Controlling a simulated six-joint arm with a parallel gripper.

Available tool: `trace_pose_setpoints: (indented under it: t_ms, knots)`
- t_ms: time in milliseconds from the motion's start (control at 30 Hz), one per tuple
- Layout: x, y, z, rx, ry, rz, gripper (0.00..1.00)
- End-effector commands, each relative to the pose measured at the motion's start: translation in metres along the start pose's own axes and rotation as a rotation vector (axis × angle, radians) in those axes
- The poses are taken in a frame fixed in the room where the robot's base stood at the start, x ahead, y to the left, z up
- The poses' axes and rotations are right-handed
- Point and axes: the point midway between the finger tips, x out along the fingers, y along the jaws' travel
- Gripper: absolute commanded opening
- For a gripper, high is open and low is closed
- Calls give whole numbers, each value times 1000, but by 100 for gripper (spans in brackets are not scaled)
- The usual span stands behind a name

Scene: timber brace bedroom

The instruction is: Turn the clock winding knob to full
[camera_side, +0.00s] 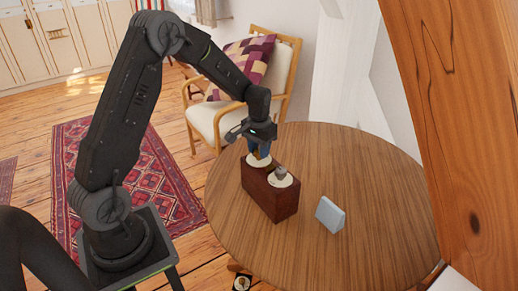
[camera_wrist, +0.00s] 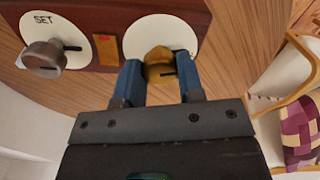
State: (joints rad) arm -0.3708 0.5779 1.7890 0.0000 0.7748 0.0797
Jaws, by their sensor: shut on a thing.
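A dark red-brown wooden clock box (camera_side: 266,191) stands on the round table, with two white dials on its top. My gripper (camera_side: 260,150) points down at the far dial, its blue fingers shut on a brass-coloured knob. In the wrist view the fingers (camera_wrist: 160,80) sit on either side of this knob (camera_wrist: 158,62), which has a dark mark pointing right. Its white dial (camera_wrist: 178,28) shows no readable lettering, and part is hidden by the fingers. The other knob (camera_wrist: 45,55) is grey-brown, on a dial marked SET (camera_wrist: 42,19), and stands free. A small orange plate (camera_wrist: 106,49) lies between the dials.
A pale blue-grey block (camera_side: 330,214) stands on the round table (camera_side: 375,180), right of the box. The rest of the tabletop is clear. A cushioned chair (camera_side: 225,115) stands behind the table. A timber beam (camera_side: 460,110) rises at the right.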

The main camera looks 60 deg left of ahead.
Motion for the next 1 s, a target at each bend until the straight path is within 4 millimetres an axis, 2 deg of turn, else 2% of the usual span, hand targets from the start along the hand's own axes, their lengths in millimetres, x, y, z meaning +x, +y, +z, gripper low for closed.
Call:
trace_pose_setpoints:
  t_ms: [400,967,1000]
  knots:
    - [0,0,0,201,1,0,11]
    - [0,0,0,232,1,0,11]
    - [0,0,0,232,1,0,36]
